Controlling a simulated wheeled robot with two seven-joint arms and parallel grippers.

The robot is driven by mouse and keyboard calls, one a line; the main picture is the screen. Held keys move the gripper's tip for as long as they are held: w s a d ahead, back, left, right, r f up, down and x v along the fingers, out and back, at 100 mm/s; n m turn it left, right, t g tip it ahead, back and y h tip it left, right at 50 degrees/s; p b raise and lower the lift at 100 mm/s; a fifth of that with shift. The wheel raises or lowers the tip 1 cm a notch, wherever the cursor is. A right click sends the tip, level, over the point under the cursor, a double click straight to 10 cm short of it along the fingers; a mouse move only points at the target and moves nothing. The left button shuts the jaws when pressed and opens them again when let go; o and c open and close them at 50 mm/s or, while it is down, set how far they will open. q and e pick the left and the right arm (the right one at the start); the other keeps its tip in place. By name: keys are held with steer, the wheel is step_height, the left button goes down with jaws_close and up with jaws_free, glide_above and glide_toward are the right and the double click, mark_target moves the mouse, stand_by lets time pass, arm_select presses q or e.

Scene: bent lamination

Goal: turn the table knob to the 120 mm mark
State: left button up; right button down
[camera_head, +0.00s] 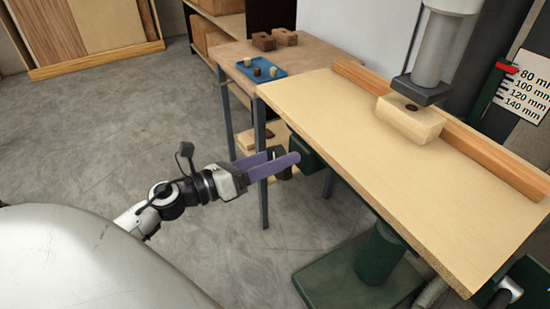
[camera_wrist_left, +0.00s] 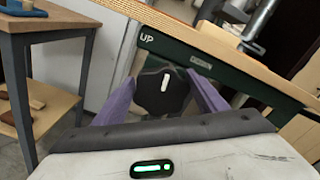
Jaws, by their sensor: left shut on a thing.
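The black table knob (camera_wrist_left: 158,92) has a white pointer line, nearly upright in the left wrist view. It sits under the table edge, by a green housing marked "UP" (camera_wrist_left: 147,39). My left gripper (camera_wrist_left: 163,95), with purple fingers, is shut on the knob, one finger on each side. In the head view the left gripper (camera_head: 286,157) reaches in below the table's left edge, and its fingers partly hide the knob (camera_head: 280,154). The scale (camera_head: 524,90) reads 80, 100, 120 and 140 mm downward. Its red pointer (camera_head: 506,67) is near the 80 mm mark. My right gripper is out of view.
The wooden table (camera_head: 360,135) bears a fence (camera_head: 440,128) and a light block (camera_head: 410,120) under a grey spindle (camera_head: 440,50). A side bench (camera_head: 240,47) with a blue tray (camera_head: 250,76) stands behind the left gripper. The floor at left is clear.

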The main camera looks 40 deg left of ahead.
arm_select(q)
steer(key=shift+d+r, duration=0.2)
steer(key=shift+r, duration=0.4)
steer(key=o, duration=1)
steer(key=shift+s+d+f, duration=0.1)
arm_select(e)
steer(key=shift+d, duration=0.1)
arm_select(q)
steer(key=shift+f, duration=0.15)
steer(key=b+v, duration=0.2)
steer(key=v, duration=0.8)
steer(key=shift+s, duration=0.1)
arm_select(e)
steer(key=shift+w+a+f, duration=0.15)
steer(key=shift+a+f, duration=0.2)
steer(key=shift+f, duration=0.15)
